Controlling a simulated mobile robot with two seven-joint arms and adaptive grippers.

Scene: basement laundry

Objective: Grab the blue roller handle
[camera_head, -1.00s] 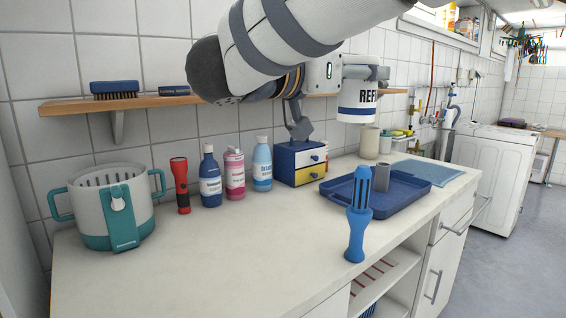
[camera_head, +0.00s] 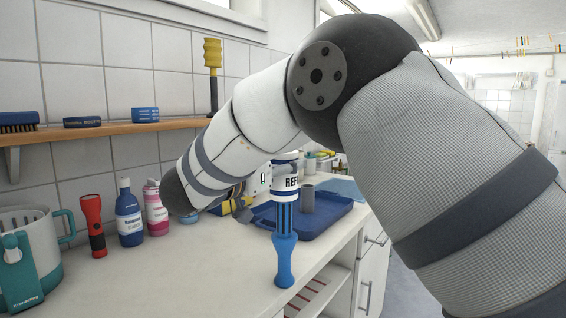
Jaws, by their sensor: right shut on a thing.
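The blue roller handle (camera_head: 284,262) stands upright near the counter's front edge, with a rounded grip below and a slotted upper part. My right gripper (camera_head: 281,168) is shut on a white refill roll (camera_head: 286,184) with a dark blue band and lettering beginning "REF". The roll is in line with the handle's top and covers its upper end. I cannot tell whether the roll is around the slotted part or in front of it. My left gripper is not in view.
A blue tray (camera_head: 330,221) with a grey cylinder (camera_head: 306,197) lies behind the handle. Bottles, a red flashlight (camera_head: 94,222) and a teal-and-white bucket (camera_head: 38,255) stand to the left. A wooden shelf (camera_head: 100,132) runs above.

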